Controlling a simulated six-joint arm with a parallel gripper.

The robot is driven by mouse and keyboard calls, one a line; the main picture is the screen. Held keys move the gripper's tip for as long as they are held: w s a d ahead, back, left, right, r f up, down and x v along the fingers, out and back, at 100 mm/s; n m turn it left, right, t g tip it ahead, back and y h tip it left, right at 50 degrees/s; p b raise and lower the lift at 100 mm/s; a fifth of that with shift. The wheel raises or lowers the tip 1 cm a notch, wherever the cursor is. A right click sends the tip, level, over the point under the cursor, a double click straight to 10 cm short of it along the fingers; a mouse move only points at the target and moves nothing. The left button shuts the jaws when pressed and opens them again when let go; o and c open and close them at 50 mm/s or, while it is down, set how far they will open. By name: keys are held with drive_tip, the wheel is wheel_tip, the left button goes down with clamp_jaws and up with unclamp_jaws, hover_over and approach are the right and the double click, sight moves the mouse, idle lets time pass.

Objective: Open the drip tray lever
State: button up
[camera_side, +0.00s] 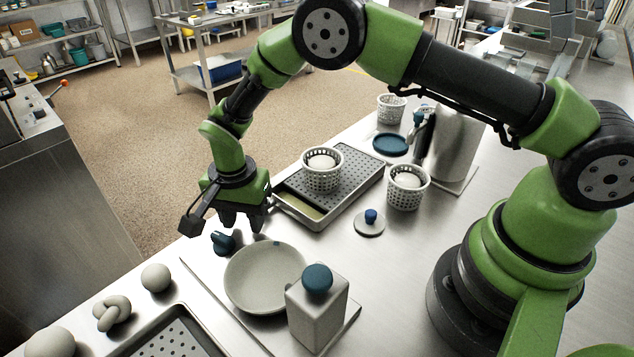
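The drip tray (345,216) is a grey metal tray with a dark perforated grate, lying on the steel counter. The grate leaves a pale strip of the tray's inside bare at the near left end. My gripper (243,222) points down just left of that end, above the counter.
A white perforated basket (322,180) with a pale round item stands on the grate. Another basket (407,199) and a blue-knobbed lid (369,229) are to the right. A shallow bowl (264,290) and a blue-capped bottle (317,318) are in front. A metal canister (455,145) stands behind.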

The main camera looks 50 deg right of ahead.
drive_tip(key=shift+w, duration=0.1)
drive_tip(key=shift+w+a, duration=0.2)
drive_tip(key=shift+w, duration=0.3)
drive_tip(key=shift+o, duration=0.7)
wheel_tip(320, 180, up, 7)
idle(0.6)
drive_tip(key=shift+r, duration=0.1)
